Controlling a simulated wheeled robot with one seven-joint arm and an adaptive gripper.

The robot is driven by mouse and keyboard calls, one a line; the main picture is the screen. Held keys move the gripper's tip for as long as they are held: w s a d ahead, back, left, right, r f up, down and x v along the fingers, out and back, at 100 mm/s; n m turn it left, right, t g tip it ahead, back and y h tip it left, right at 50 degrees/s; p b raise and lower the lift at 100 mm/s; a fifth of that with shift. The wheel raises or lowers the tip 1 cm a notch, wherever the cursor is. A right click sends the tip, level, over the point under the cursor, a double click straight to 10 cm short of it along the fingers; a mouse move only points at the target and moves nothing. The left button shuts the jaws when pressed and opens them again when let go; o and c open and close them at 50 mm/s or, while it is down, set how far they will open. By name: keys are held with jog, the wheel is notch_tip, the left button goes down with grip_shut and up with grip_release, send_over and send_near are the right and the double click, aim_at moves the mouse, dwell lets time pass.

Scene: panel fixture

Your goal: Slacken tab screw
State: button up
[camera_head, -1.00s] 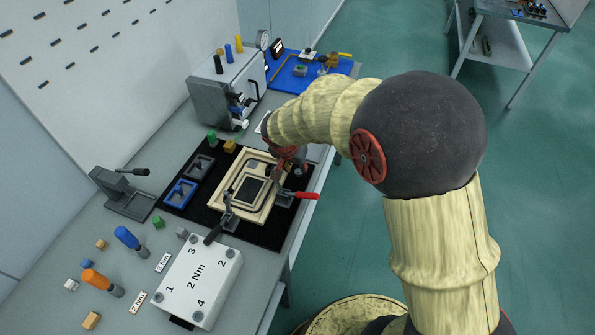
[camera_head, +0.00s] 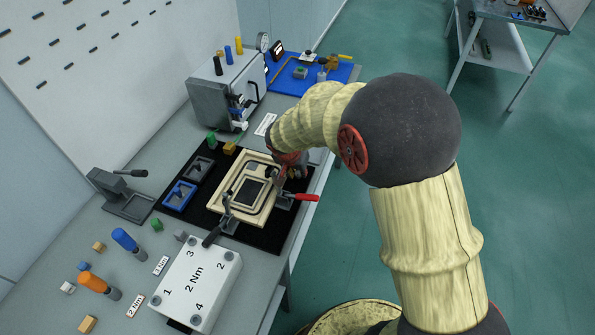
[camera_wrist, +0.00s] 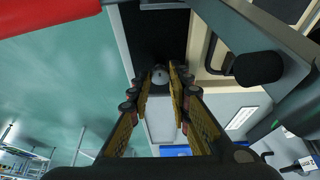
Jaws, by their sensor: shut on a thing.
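My gripper (camera_head: 281,181) is at the right edge of the pale wooden frame (camera_head: 238,209), beside the red-handled clamp (camera_head: 301,197). In the wrist view its fingertips (camera_wrist: 160,80) close around a small grey round head (camera_wrist: 159,74), which looks like the tab screw. The fingers hide most of its sides. The clamp's red handle (camera_wrist: 50,11) fills the upper left of that view. A dark rectangular panel (camera_head: 251,192) lies inside the frame. The screw cannot be made out in the head view.
A white numbered box (camera_head: 203,285) and orange (camera_head: 92,282) and blue (camera_head: 125,240) screwdrivers stand nearer on the bench.

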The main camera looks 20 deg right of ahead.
grip_shut()
jog(key=shift+n+p, duration=0.3)
jog(key=shift+p, duration=0.05)
